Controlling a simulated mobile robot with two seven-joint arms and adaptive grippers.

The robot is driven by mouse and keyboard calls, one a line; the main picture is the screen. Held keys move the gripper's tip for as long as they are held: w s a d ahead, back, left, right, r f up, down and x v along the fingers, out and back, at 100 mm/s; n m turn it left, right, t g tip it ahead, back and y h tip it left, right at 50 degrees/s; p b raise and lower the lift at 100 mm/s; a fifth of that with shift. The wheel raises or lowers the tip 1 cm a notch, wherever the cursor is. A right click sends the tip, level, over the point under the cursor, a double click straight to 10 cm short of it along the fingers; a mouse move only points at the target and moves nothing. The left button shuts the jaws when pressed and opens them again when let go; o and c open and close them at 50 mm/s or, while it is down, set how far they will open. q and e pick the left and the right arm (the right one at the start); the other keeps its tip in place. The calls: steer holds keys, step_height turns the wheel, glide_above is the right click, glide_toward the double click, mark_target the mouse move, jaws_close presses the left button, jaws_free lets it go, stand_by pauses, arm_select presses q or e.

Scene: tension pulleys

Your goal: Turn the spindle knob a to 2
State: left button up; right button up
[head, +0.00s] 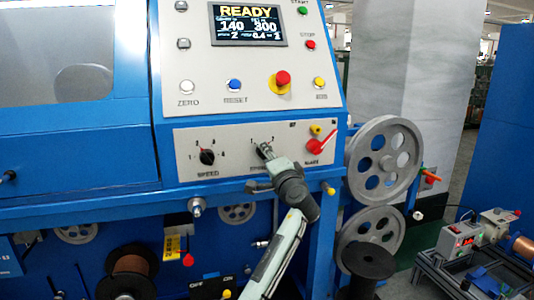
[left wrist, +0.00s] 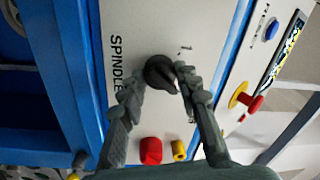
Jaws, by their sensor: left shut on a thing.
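The spindle knob (left wrist: 158,72) is small, round and black in the left wrist view, beside the printed word SPINDLE. Marks 1 and 2 are printed on its far side. A pale pointer line shows on the knob's right side, partly hidden by a fingertip, so its exact setting is hard to read. My left gripper (left wrist: 163,80) has its two fingers on either side of the knob and is shut on it. My right gripper is in neither view.
The black speed knob (head: 207,157) is left of the spindle knob on the same panel. A red handle (head: 320,143) and a yellow button (head: 316,130) are close on the right. Above are the READY display (head: 248,24) and a red stop button (head: 283,77). Grey pulleys (head: 384,160) stand right.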

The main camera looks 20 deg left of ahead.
arm_select(q)
steer(key=shift+m, duration=0.8)
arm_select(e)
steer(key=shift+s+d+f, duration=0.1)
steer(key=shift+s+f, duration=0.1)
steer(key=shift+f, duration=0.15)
arm_select(q)
steer(key=o, duration=1.2)
steer(key=shift+c, duration=0.2)
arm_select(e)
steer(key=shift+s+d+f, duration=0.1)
arm_select(q)
steer(key=v, duration=0.7)
steer(key=shift+s, duration=0.25)
steer(key=shift+d+f, duration=0.1)
steer(key=shift+d, duration=0.05)
